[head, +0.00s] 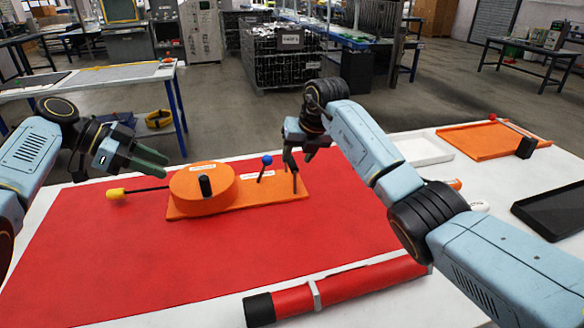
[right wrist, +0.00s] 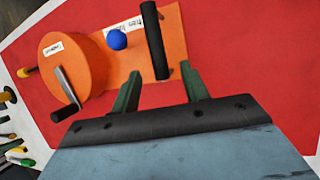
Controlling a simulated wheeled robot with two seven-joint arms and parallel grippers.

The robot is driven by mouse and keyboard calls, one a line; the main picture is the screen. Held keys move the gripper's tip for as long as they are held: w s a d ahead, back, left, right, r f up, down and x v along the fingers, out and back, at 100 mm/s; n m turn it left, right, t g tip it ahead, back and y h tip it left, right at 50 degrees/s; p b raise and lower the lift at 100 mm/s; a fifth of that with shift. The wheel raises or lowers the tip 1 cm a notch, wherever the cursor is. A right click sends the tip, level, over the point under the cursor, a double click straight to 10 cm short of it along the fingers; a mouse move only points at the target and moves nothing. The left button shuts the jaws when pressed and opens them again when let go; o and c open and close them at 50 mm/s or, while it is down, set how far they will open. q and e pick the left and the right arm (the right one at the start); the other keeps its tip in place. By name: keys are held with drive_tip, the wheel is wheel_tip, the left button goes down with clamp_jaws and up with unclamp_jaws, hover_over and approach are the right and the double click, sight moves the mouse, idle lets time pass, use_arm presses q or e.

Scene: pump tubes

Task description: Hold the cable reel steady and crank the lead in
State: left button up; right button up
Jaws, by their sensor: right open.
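The orange cable reel (head: 200,192) sits on an orange base plate on the red mat, its dark crank knob (head: 205,186) standing on top. A dark lead with a yellow end (head: 116,194) sticks out to the left. A lever with a blue ball (head: 267,160) rises from the plate. A black bar handle (right wrist: 154,40) stands at the plate's right end. My right gripper (right wrist: 160,78) is open, its fingertips close to the bar's lower end; contact is unclear. My left gripper (head: 165,167) is open and empty, above and left of the reel.
A red tube with a black end (head: 340,290) lies along the mat's front edge. A white tray (head: 424,150), an orange board (head: 490,141) and a black tray (head: 555,210) lie to the right. The red mat in front of the reel is clear.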

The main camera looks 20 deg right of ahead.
sight(294, 163)
drive_tip(key=shift+x, duration=3.5)
clamp_jaws()
